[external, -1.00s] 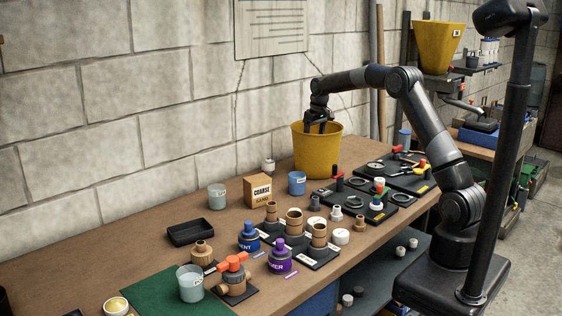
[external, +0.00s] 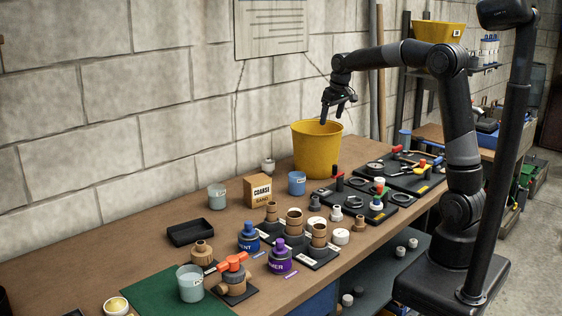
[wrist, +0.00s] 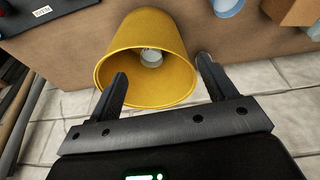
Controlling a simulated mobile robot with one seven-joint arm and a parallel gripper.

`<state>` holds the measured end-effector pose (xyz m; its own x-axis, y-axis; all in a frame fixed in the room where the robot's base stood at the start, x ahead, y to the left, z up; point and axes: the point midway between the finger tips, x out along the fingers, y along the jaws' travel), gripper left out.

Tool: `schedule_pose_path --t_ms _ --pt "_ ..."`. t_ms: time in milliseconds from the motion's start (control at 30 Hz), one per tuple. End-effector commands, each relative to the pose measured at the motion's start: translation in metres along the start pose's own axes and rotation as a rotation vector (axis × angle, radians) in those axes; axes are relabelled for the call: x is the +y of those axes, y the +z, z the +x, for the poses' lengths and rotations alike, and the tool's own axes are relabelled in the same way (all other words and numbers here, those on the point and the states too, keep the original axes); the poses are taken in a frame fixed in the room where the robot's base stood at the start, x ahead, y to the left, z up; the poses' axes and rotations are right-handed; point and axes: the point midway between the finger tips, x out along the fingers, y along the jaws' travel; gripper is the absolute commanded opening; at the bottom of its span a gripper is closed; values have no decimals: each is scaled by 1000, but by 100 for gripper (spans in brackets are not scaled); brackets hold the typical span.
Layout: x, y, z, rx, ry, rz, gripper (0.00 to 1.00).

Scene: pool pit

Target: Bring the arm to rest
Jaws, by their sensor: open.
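My gripper (external: 338,115) is open and empty, held in the air above the yellow bucket (external: 317,150) on the bench. In the external view its fingers point down near the bucket's rim, apart from it by a small gap as far as I can tell. In the wrist view my gripper (wrist: 160,78) spreads its two fingers across the view of the bucket (wrist: 120,38). A small pale round item (wrist: 151,57) lies inside the bucket. Its details are too small to tell.
The wooden bench (external: 120,240) runs along a block wall. A blue cup (external: 296,183), a box marked coarse (external: 258,191) and a black tray (external: 190,233) stand left of the bucket. Black boards with fittings (external: 405,172) lie to its right.

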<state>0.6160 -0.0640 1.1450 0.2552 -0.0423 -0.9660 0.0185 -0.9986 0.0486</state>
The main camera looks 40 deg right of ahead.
Motion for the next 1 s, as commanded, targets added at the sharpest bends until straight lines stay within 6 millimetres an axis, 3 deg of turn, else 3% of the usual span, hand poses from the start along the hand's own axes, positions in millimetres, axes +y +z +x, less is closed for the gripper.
schedule_pose_path --t_ms 33,200,500,800,1000 --pt "-6 15 -14 14 2 -2 77" --pt "-22 64 -46 53 5 3 77" --pt "-46 160 -78 122 0 12 77" --pt "-62 258 -79 191 -18 26 77" --pt "-68 303 -68 223 -32 32 77"
